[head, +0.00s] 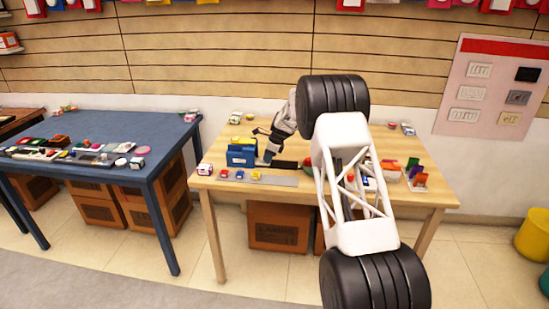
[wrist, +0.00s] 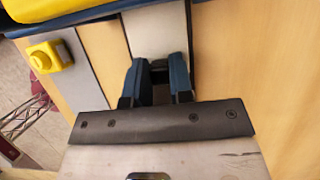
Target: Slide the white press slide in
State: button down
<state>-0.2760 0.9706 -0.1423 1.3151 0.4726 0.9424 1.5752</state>
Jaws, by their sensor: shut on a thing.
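The blue press (head: 241,152) stands at the left of the wooden table in the head view, with yellow parts on top. Its blue and yellow edge (wrist: 75,12) crosses the top left of the wrist view. The white press slide (wrist: 157,32) is a pale flat strip that runs down from this edge to my gripper (wrist: 160,88). My gripper's blue-grey fingers are shut on the slide's near end; the grip itself is partly hidden between them. In the head view my gripper (head: 268,156) is low over the table, just right of the press. The slide is too small to make out there.
A grey strip (head: 270,181) with small coloured toys lies in front of the press. One yellow toy (wrist: 48,56) shows left of my gripper in the wrist view. Coloured upright pieces (head: 413,172) stand at the table's right. Bare wood (wrist: 245,60) lies right of the slide.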

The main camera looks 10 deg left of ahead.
jog(key=shift+a, duration=0.5)
jog(key=c, duration=1)
grip_release()
jog(key=shift+r, duration=0.15)
jog(key=v, duration=0.7)
jog(key=shift+d+r, duration=0.25)
jog(key=shift+r, duration=0.1)
jog(key=shift+r, duration=2.4)
